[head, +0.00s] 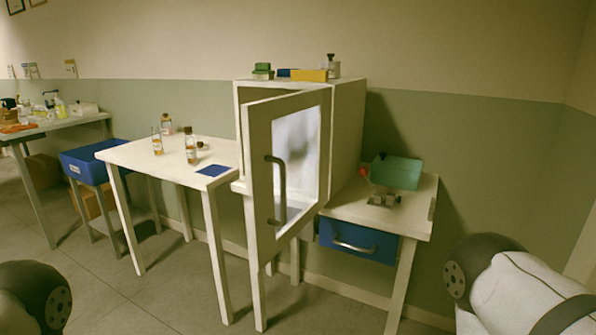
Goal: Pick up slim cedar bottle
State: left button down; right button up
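Several small bottles stand upright on the white table (135,153) left of the cabinet. One is a slim amber bottle (157,142) at the left, one is a labelled bottle (167,125) behind it, and one is a brown bottle (191,151) with a pale label, nearer the front. The labels are too small to read, so I cannot tell which one is cedar. Neither of my grippers is in view; only parts of my arms show at the lower corners.
A white cabinet (346,135) stands right of the bottles with its framed door (257,170) swung open toward me. A blue square (213,171) lies at the table's front right. A blue bin (85,163) stands left. Open floor lies in front.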

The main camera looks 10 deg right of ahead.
aim_at(156, 140)
jog(key=i+j+u, duration=0.6)
jog(key=i+u, duration=0.15)
jog(key=i+j+u, duration=0.1)
jog(key=i+u, duration=0.3)
jog(key=i, duration=0.2)
